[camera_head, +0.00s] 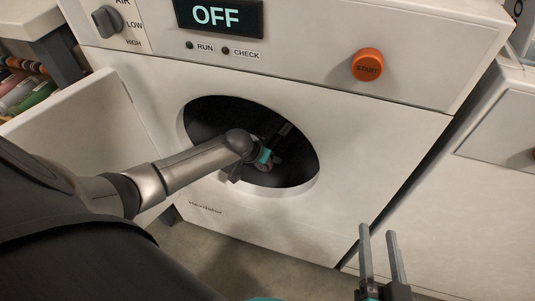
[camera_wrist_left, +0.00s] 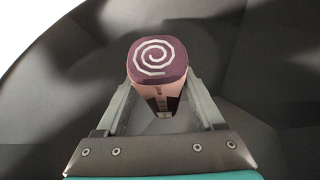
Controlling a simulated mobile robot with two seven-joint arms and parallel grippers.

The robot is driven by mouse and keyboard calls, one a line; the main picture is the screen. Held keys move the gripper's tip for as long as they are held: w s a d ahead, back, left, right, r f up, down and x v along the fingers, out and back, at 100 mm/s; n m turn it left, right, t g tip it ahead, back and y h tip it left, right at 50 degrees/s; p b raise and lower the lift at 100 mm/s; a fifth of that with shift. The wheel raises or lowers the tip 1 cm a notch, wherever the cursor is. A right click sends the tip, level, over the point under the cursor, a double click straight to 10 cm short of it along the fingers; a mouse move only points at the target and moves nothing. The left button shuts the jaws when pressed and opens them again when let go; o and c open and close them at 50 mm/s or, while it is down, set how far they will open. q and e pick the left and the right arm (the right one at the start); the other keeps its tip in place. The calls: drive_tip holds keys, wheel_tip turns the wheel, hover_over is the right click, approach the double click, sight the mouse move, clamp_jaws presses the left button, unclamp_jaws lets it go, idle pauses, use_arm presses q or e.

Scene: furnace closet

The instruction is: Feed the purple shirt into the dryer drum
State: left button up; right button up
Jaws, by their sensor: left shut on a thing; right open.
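The purple shirt (camera_wrist_left: 172,48) shows in the left wrist view as a compact roll, with a pale spiral on its purple end and a pinkish side. My left gripper (camera_wrist_left: 160,98) is shut on it, one finger on each side. Dark grey drum walls (camera_wrist_left: 255,60) surround it. In the head view my left arm reaches into the round opening of the dryer drum (camera_head: 205,118), and the left gripper (camera_head: 276,152) is inside the opening; the shirt cannot be made out there. My right gripper (camera_head: 378,232) is open and empty, low in front of the dryer's right side.
The dryer door (camera_head: 75,125) stands open at the left. The panel has an OFF display (camera_head: 218,16), an orange start button (camera_head: 367,65) and a knob (camera_head: 107,21). Another white appliance (camera_head: 480,190) stands to the right. Bare floor (camera_head: 270,265) shows below.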

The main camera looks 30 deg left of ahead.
use_arm(q)
drive_tip(key=shift+f, duration=1.2)
drive_tip(key=o, duration=1.5)
